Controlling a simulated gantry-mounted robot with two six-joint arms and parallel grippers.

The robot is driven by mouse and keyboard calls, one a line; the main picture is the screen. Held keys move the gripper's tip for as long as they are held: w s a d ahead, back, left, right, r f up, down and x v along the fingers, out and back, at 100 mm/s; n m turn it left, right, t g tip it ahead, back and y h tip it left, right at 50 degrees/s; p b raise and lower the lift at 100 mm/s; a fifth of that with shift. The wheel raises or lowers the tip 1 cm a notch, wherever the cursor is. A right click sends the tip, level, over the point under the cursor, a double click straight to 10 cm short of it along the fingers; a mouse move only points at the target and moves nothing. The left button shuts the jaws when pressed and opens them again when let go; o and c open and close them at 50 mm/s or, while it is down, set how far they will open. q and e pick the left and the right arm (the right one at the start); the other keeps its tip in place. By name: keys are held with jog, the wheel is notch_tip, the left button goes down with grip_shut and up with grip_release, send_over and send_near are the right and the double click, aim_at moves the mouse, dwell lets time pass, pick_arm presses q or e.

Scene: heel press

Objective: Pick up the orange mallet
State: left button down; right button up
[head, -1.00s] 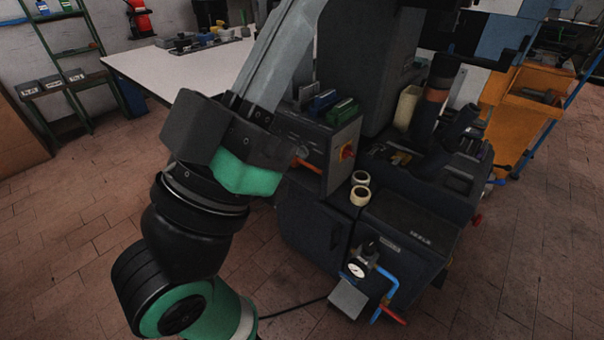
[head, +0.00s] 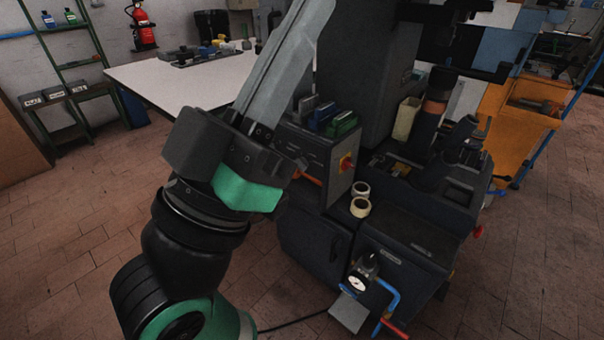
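I see no whole orange mallet in the head view. A small orange piece (head: 308,178) shows between the arm and the press's control box, partly hidden; I cannot tell whether it is part of the mallet. One of my arms, with black and green joints and a long grey link, fills the left centre and hides part of the press. I cannot make out gripper fingers on it. No other arm of mine is clearly in view.
The dark heel press (head: 415,235) stands right of centre, with a gauge (head: 356,284) and blue pipe (head: 390,295) in front. Tape rolls (head: 360,207) lie on it. A white table (head: 165,85) is behind left, an orange cart (head: 520,125) right. The left floor is clear.

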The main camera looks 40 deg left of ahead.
pick_arm(q)
jog(key=c, duration=1.6)
grip_release()
jog(key=shift+c, duration=0.6)
grip_release()
